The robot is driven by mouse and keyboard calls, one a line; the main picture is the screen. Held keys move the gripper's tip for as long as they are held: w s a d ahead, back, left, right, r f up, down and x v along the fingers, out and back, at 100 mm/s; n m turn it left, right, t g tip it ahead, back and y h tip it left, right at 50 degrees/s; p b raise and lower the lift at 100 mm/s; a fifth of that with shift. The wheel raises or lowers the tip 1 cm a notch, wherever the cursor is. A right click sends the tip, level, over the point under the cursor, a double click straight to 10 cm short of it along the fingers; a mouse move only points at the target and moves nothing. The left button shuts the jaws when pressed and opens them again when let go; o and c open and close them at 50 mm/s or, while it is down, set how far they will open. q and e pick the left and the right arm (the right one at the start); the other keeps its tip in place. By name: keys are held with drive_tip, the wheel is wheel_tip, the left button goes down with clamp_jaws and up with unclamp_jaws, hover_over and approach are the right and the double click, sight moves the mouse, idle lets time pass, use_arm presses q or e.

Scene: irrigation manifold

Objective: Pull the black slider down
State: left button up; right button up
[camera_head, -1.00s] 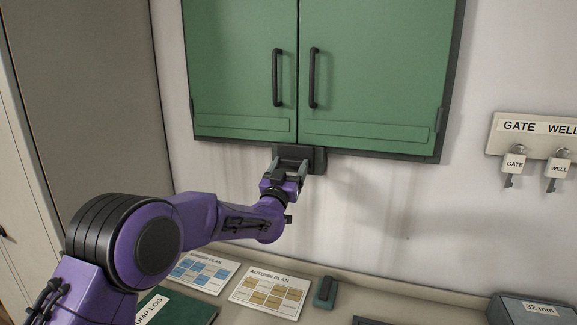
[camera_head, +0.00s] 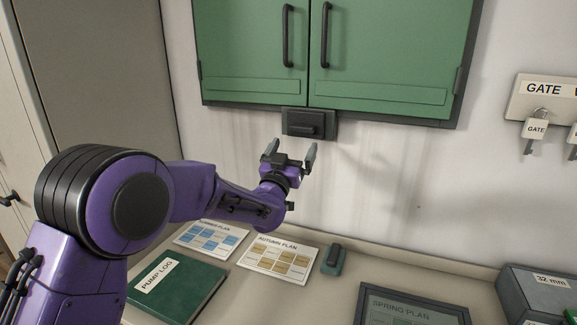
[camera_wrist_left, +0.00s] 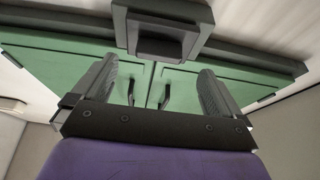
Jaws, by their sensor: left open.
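The black slider (camera_head: 303,129) is a small dark block on a dark plate (camera_head: 328,124), just under the bottom edge of the green cabinet (camera_head: 390,92). It appears in the lower part of the plate. In the left wrist view the slider (camera_wrist_left: 160,47) is at the top centre, beyond the fingers. My left gripper (camera_head: 290,151) is open and empty, below the slider and apart from it. Its two grey fingers point up toward the plate; they also show in the left wrist view (camera_wrist_left: 156,82). My right gripper is not in view.
The cabinet's two doors are shut, with black handles (camera_head: 288,36). Below is a counter with a green pump log (camera_head: 190,292), plan cards (camera_head: 278,258), a small green block with a dark top (camera_head: 332,262) and a grey box (camera_head: 545,295). Key tags hang at right. The wall around the gripper is clear.

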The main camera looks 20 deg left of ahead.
use_arm(q)
drive_tip(key=b+v, duration=0.1)
drive_tip(key=v, duration=0.4)
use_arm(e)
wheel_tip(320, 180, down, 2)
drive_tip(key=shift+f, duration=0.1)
use_arm(q)
drive_tip(key=shift+r, duration=0.1)
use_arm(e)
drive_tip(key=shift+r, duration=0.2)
